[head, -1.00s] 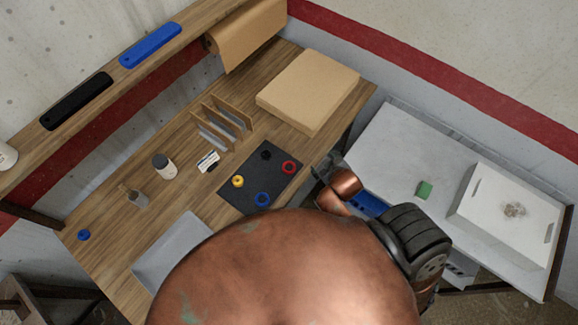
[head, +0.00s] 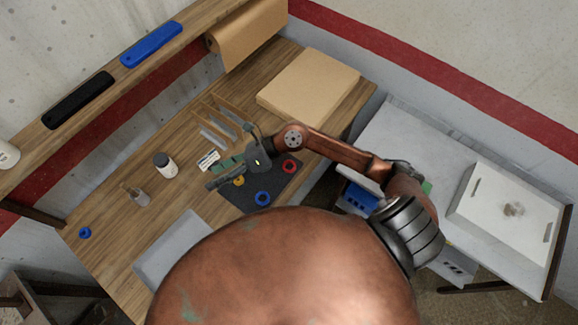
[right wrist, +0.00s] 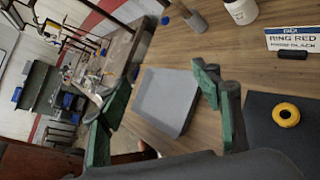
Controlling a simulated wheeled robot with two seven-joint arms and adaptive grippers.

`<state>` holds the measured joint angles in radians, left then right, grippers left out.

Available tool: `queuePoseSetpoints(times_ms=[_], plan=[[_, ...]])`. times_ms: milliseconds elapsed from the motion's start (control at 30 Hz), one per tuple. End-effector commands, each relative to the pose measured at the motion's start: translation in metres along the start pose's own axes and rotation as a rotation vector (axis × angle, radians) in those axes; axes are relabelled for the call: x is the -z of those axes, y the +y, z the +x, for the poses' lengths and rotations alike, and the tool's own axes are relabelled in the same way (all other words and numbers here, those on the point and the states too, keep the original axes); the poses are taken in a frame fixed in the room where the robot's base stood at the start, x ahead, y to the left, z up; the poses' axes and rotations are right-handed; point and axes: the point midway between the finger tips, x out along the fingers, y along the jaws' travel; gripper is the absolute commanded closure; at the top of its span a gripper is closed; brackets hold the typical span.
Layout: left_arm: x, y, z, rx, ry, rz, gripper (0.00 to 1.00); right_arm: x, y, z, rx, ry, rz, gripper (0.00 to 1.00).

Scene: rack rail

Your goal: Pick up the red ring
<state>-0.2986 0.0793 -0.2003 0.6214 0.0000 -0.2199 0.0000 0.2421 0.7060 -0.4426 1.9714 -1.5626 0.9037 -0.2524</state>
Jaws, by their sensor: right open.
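The red ring (head: 289,167) lies on the dark mat (head: 233,200) on the wooden bench in the head view, just right of my right gripper. My right gripper (head: 222,173) is open and empty, above the mat's left part, its fingers pointing left. In the right wrist view its green-padded fingers (right wrist: 165,110) are spread, with a grey tray beyond between them. A yellow ring (head: 238,181) shows partly beneath the gripper and also in the right wrist view (right wrist: 286,115). A blue ring (head: 263,198) lies at the mat's front. My left gripper is not in view.
A label card (right wrist: 292,42) reads "RING RED". A cardboard box (head: 308,85) lies behind. A side table (head: 400,135) holds a white bin (head: 508,212).

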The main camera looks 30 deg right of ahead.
Motion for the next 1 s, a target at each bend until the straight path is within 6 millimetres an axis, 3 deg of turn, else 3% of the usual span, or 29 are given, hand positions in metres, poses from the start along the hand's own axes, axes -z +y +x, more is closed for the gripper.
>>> queuePoseSetpoints(times_ms=[100,200,300,400,500,1000], plan=[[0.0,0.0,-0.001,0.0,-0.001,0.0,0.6,0.065,-0.06,-0.02,0.157,0.369,-0.176,0.41],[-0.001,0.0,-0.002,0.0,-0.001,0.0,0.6,0.102,-0.111,-0.062,0.292,0.638,-0.256,0.41],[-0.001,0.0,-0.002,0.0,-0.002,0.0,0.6,0.12,-0.148,-0.107,0.405,0.84,-0.288,0.41],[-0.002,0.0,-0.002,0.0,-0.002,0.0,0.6,0.127,-0.17,-0.143,0.485,0.97,-0.293,0.41],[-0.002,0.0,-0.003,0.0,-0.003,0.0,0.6,0.131,-0.18,-0.161,0.525,1.035,-0.289,0.41],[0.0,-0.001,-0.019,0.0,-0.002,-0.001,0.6,0.172,-0.216,-0.151,0.532,1.052,-0.282,0.41]])
